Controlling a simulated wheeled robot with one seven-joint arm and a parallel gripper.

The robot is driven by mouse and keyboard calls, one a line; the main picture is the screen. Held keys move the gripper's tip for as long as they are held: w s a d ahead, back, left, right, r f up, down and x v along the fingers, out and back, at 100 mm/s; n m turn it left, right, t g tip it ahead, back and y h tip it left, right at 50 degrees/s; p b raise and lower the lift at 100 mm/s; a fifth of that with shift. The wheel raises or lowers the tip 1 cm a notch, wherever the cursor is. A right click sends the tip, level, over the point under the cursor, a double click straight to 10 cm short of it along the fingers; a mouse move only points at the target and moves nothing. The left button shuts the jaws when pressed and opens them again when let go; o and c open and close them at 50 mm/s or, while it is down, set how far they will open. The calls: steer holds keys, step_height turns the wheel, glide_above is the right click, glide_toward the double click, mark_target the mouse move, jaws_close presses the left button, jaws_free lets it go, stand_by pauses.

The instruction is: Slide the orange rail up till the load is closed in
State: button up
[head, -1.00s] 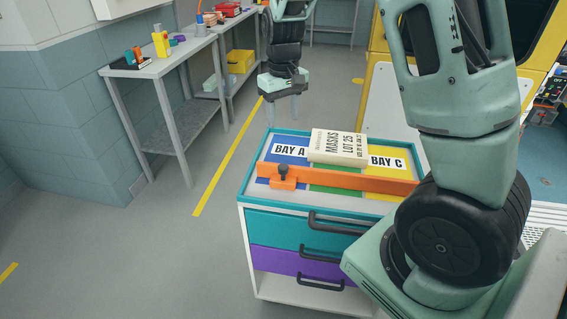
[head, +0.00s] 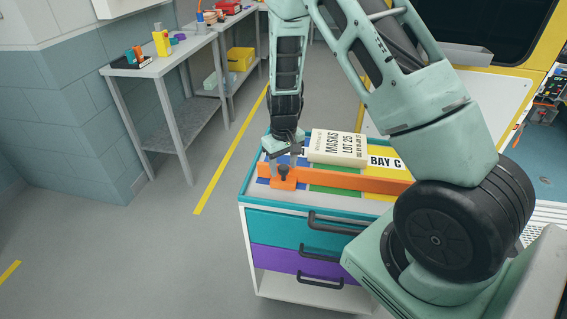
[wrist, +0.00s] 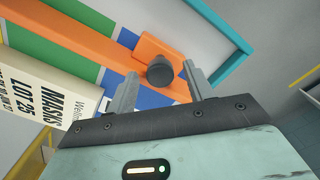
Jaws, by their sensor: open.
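The orange rail (head: 345,180) lies across the top of the cart, on the near side of the load. Its orange block with a dark knob (wrist: 160,71) is at the rail's left end. The load is a cream box marked MASKS LOT 25 (head: 338,146), lying behind the rail and apart from it; it also shows at the left of the wrist view (wrist: 40,92). My gripper (head: 287,168) is just above the block at the rail's left end. In the wrist view my open fingers (wrist: 160,88) stand either side of the knob; I cannot tell whether they touch it.
The cart top has a teal rim (head: 246,187) and blue, green and yellow bays; BAY C (head: 385,162) is readable. Drawers with dark handles (head: 335,225) face the front. A grey bench (head: 165,66) with small items stands at the left. Floor left of the cart is clear.

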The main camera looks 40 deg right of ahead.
jaws_close()
steer(key=w+d, duration=0.3)
steer(key=w+d+b, duration=0.1)
steer(key=w+d, duration=0.2)
steer(key=shift+d, duration=0.4)
jaws_free()
steer(key=shift+s, duration=0.1)
step_height(320, 180, up, 17)
steer(key=b, duration=0.2)
steer(key=shift+r+b, duration=0.2)
steer(key=shift+b, duration=0.2)
